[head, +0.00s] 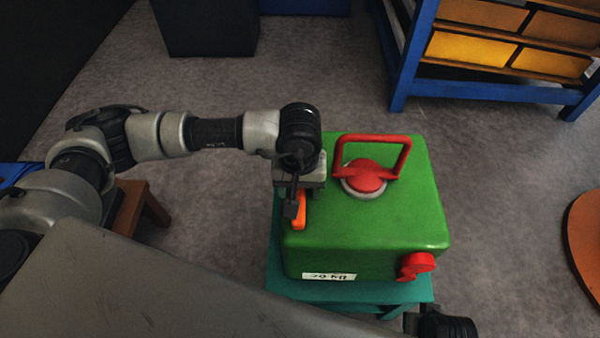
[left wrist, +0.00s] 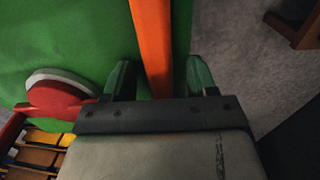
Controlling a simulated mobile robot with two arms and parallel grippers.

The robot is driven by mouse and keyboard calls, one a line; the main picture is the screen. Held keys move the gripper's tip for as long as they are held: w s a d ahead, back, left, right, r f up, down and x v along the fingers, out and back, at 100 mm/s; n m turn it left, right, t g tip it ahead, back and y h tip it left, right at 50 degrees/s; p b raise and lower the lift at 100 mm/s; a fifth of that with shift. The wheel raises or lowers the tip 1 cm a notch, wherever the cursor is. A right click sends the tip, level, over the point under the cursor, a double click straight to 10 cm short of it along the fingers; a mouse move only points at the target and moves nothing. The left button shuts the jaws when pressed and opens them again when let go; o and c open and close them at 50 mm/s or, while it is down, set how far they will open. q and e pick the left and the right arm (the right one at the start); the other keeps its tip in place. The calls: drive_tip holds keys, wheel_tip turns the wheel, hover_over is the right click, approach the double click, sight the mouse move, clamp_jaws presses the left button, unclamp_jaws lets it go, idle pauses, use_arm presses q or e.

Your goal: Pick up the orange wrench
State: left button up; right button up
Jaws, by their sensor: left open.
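The orange wrench (head: 300,212) lies on top of a green block (head: 390,225), near its left edge. My left gripper (head: 293,208) is over the wrench and hides part of it in the head view. In the left wrist view, the wrench (left wrist: 153,45) runs as an orange bar between the two open fingers of my left gripper (left wrist: 160,78). Gaps show on both sides of it, and the palm hides its near end. A dark part of what looks like my right arm (head: 443,324) shows at the bottom edge; its jaws cannot be made out.
The green block has a red handle (head: 405,160), a red knob (head: 415,266) and a "20 kg" label (head: 329,276). It rests on a teal stand (head: 350,293). A blue rack (head: 480,91) with yellow bins stands at the back right. An orange round top (head: 588,235) is at the right edge.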

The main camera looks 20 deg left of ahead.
use_arm(q)
clamp_jaws()
idle(0.3)
